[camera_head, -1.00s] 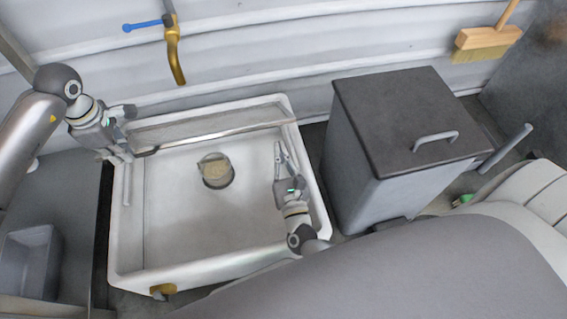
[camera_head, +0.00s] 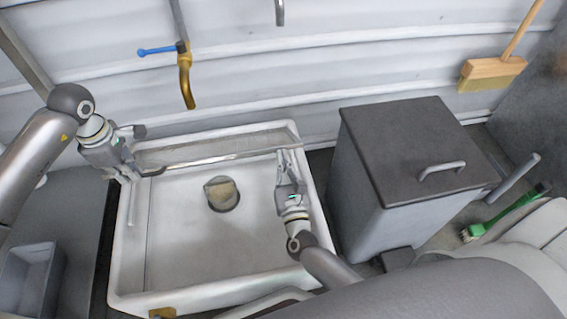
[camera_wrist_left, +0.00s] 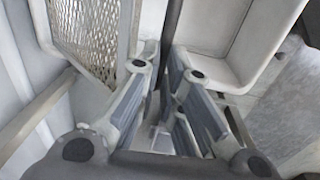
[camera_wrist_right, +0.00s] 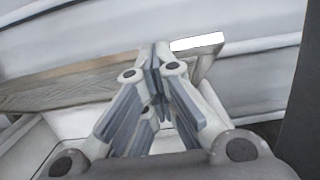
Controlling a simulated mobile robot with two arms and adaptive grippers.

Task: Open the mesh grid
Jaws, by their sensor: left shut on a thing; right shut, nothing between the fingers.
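The mesh grid (camera_head: 225,147) stands raised along the back of the white sink (camera_head: 160,270), its long metal front bar running across the sink. The mesh also shows in the left wrist view (camera_wrist_left: 92,35) and the right wrist view (camera_wrist_right: 60,92). My left gripper (camera_head: 136,173) is shut on the bar at the grid's left end; the bar runs between its fingers in the left wrist view (camera_wrist_left: 165,75). My right gripper (camera_head: 285,154) is shut and empty, its tips at the grid's right end. I cannot tell whether they touch it.
A drain fitting (camera_head: 221,193) sits in the sink floor. A brass tap with a blue lever (camera_head: 186,85) hangs above the back left. A grey bin with a dark lid (camera_head: 405,140) stands right of the sink. A grey tray (camera_head: 30,275) is at lower left. The sink basin is otherwise clear.

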